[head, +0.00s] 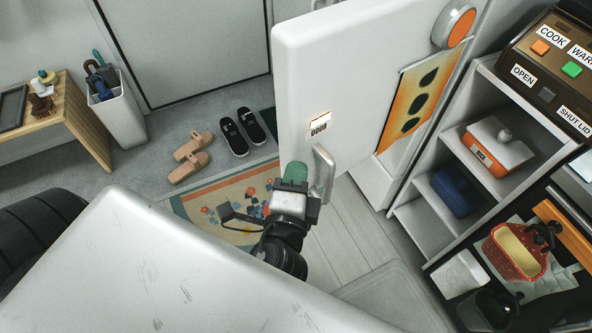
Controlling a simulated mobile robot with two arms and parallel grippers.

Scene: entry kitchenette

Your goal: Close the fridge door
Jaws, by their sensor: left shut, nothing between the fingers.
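The white fridge door (345,85) stands in the upper middle of the head view, swung out into the room. A small label (320,124) is on its face, and its pale handle (322,174) sticks out low on that face. My left gripper (294,174), with green fingertips, is shut and empty. Its tips are just left of the handle, close to the door's lower edge; whether they touch the door cannot be told. Part of the white fridge body (374,184) shows to the right of the door. My right gripper is not in view.
An orange round piece (453,26) and a patterned sheet (418,100) are right of the door face. A shelf unit (487,92) stands at right. Slippers (192,157), black shoes (242,132) and a rug (205,208) lie on the floor at left.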

